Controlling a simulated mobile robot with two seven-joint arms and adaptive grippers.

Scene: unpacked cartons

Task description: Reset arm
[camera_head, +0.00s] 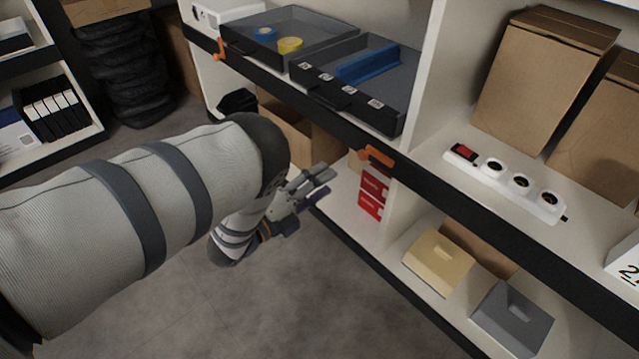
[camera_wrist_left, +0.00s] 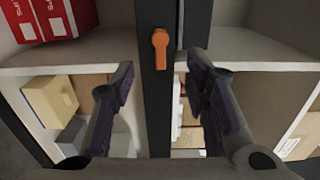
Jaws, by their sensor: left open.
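My left arm comes in from the left in the head view and bends down at its elbow. My left gripper (camera_head: 318,184) is in front of the shelf unit, beside the red boxes (camera_head: 372,192) on the lower shelf. In the left wrist view, the left gripper (camera_wrist_left: 160,95) has its two fingers spread apart with nothing between them. The right gripper is not in view.
The shelf unit holds dark trays (camera_head: 360,80), a white power strip (camera_head: 505,183) and brown paper bags (camera_head: 545,75). A yellow box (camera_head: 437,262) and a grey box (camera_head: 511,318) sit on the lower shelf. Stacked black items (camera_head: 125,70) stand at the back left. Grey floor (camera_head: 290,310) below is clear.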

